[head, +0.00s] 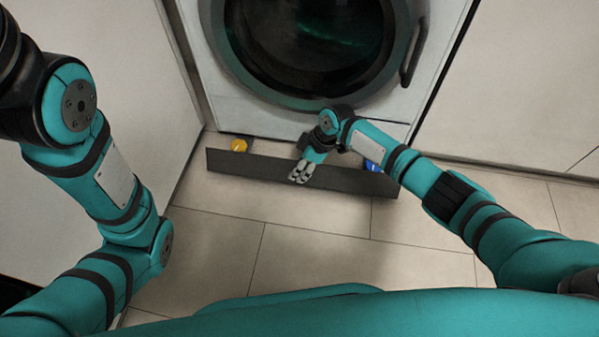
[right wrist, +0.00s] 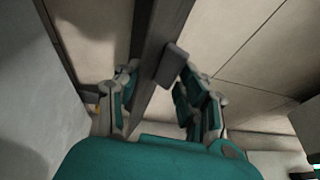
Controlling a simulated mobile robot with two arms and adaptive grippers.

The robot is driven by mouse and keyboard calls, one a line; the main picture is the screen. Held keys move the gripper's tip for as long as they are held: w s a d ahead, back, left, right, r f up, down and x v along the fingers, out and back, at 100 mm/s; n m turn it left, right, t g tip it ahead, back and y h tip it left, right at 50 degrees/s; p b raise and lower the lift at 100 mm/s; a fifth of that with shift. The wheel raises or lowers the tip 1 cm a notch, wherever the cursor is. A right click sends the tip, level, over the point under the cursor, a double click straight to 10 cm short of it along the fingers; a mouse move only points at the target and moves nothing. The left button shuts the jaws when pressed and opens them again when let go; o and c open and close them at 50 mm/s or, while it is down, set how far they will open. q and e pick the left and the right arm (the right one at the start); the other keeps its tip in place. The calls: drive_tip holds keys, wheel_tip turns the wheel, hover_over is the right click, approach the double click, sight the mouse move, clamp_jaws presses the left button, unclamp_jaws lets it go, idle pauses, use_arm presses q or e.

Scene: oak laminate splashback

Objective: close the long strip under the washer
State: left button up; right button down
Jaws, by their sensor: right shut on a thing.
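The long strip (head: 245,165) is a dark board at the foot of the washer (head: 300,104). In the head view it stands out in front of the washer, with a gap behind it. My right gripper (head: 301,172) reaches over it near its middle. In the right wrist view the strip (right wrist: 150,75) runs between the two fingers of my right gripper (right wrist: 160,88), which is shut on it. A small dark block (right wrist: 172,63) sticks out from the strip beside the fingers. My left gripper is out of view; only my left arm shows.
A yellow round piece (head: 239,145) and a blue piece (head: 373,165) show behind the strip, near its ends. White panels (head: 110,70) stand left and right of the washer. The tiled floor (head: 310,212) in front of the strip is clear.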

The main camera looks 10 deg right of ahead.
drive_tip(key=shift+w+d+r, duration=0.15)
drive_tip(key=shift+w+d, duration=0.15)
drive_tip(key=shift+w, duration=0.3)
drive_tip(key=shift+w+d+r, duration=0.1)
drive_tip(key=shift+w+d, duration=0.15)
drive_tip(key=shift+w, duration=0.3)
drive_tip(key=shift+s+f, duration=0.1)
drive_tip(key=shift+f, duration=0.05)
drive_tip(key=c, duration=1.1)
unclamp_jaws()
drive_tip(key=shift+f, duration=0.15)
drive_tip(key=shift+a, duration=0.15)
drive_tip(key=shift+r, duration=0.2)
drive_tip(key=v, duration=1.1)
drive_tip(key=shift+s+r, duration=0.2)
drive_tip(key=shift+r, duration=0.15)
